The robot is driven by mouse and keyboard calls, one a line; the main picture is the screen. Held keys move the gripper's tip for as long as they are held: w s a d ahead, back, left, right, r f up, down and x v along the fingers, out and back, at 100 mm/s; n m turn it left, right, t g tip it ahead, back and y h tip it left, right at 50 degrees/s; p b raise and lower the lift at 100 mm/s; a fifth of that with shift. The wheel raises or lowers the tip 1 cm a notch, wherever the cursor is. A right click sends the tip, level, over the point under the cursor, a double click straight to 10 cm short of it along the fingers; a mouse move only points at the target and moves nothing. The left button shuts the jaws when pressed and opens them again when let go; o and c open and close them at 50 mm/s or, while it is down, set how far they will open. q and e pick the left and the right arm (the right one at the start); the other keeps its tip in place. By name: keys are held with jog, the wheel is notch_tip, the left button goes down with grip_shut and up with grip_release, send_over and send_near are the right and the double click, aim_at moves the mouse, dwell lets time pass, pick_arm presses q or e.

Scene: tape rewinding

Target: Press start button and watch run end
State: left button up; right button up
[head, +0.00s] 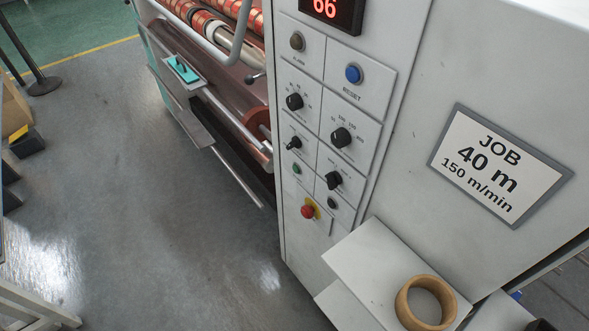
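The control panel (322,110) fills the middle of the head view on a white machine cabinet. A small green button (296,169), which looks like the start button, sits low on the panel's left column. I cannot read its label. A small dark button (332,203) sits to its lower right, and a red mushroom button (307,211) on yellow is below. The red display (331,8) at the top reads 66 and is partly cut off. A blue button (353,73) is labelled RESET. Neither of my grippers is in view.
Several black knobs (340,138) are on the panel. A job card (500,164) reads 40 m, 150 m/min. A cardboard ring (426,302) lies on a white shelf (380,262). The rewinder's rollers (222,30) are upper left.

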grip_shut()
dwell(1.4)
